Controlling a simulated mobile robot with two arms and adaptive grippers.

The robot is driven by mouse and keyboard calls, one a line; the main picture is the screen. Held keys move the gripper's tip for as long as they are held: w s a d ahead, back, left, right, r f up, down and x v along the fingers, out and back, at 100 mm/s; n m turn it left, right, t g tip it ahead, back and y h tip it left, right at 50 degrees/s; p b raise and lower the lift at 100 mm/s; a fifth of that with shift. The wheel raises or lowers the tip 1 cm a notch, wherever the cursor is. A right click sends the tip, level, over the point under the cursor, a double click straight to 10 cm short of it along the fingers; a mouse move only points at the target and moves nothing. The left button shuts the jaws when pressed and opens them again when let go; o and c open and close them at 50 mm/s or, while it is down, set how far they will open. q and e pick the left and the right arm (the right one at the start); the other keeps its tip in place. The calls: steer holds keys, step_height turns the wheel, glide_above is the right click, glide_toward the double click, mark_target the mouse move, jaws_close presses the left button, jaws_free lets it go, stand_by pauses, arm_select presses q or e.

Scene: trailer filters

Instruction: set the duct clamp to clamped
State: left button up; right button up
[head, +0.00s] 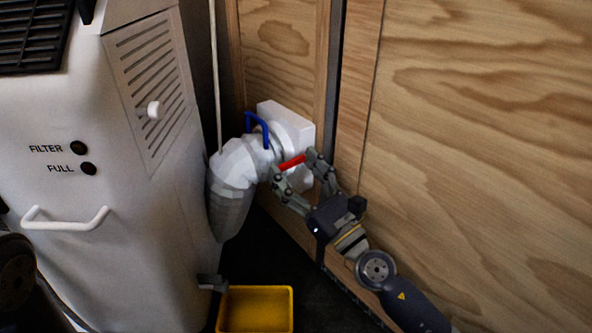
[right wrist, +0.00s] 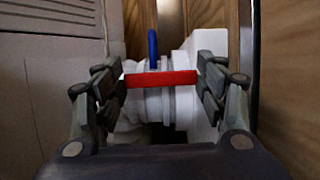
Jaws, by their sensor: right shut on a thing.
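The duct clamp is on the white duct joint by the wall. Its red handle (head: 291,162) lies between the fingers of my right gripper (head: 296,174). In the right wrist view the red handle (right wrist: 161,79) runs level across the gap, with a fingertip of my right gripper (right wrist: 161,82) against each end. A blue handle (head: 257,128) stands up on the duct's far side, and it also shows in the right wrist view (right wrist: 153,49). The white duct elbow (head: 236,172) bends down at the left. My left gripper is not seen.
A white filter unit (head: 130,200) with a handle and vents fills the left. A yellow bin (head: 255,309) sits on the dark floor below the duct. A plywood wall (head: 480,120) closes off the right side. A white wall plate (head: 303,128) backs the duct joint.

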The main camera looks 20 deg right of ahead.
steer(key=o, duration=1.3)
steer(key=shift+c, duration=0.2)
steer(key=shift+o, duration=1.4)
